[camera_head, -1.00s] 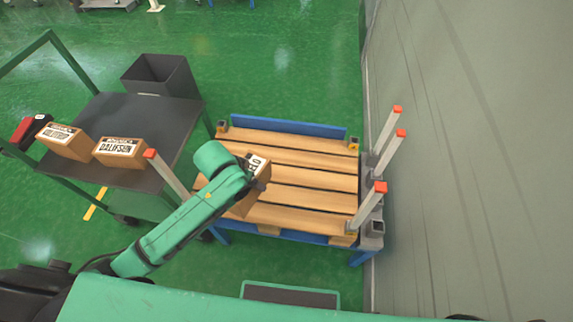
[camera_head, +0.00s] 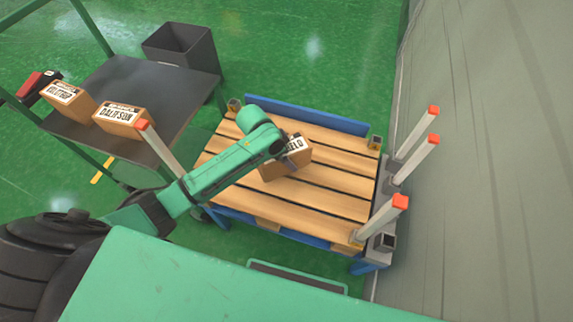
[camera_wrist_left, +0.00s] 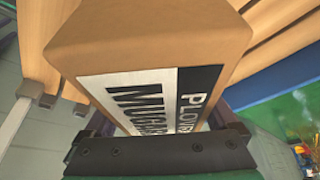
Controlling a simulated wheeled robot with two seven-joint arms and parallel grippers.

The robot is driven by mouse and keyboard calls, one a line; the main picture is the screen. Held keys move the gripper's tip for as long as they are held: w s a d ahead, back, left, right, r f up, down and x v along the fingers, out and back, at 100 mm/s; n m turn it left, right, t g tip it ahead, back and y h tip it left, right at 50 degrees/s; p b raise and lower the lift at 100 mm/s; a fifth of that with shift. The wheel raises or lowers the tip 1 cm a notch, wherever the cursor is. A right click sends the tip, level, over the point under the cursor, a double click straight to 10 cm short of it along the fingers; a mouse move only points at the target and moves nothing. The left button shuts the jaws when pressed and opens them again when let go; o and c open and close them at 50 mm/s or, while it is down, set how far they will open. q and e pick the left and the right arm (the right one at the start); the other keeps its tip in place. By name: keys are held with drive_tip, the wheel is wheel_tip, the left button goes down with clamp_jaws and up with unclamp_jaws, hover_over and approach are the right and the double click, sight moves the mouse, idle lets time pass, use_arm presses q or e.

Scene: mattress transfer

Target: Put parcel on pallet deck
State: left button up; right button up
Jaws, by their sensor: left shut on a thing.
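A brown cardboard parcel (camera_head: 285,165) with a white and black label is over the middle of the wooden pallet deck (camera_head: 325,190). My left gripper (camera_head: 294,160) is shut on the parcel, with my green arm reaching in from the left. In the left wrist view the parcel (camera_wrist_left: 150,45) fills the middle, its printed label towards the camera, and the gripper (camera_wrist_left: 160,150) lies along its near side. Deck slats show behind it. I cannot tell whether the parcel touches the deck. My right gripper is not in view.
Posts with orange tops (camera_head: 412,135) stand along the deck's right side, and another (camera_head: 160,148) stands at its left. A dark cart (camera_head: 150,85) at the left holds two more parcels (camera_head: 120,118) and a red and black device. A dark bin (camera_head: 180,45) stands behind it. A grey wall borders the right.

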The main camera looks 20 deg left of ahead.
use_arm(q)
wheel_tip(320, 180, down, 5)
drive_tip(key=shift+r+b, duration=0.15)
drive_tip(key=shift+b, duration=0.3)
drive_tip(key=o, duration=1.6)
drive_tip(key=p+v, duration=0.3)
drive_tip(key=v, duration=0.9)
drive_tip(key=shift+s, duration=0.1)
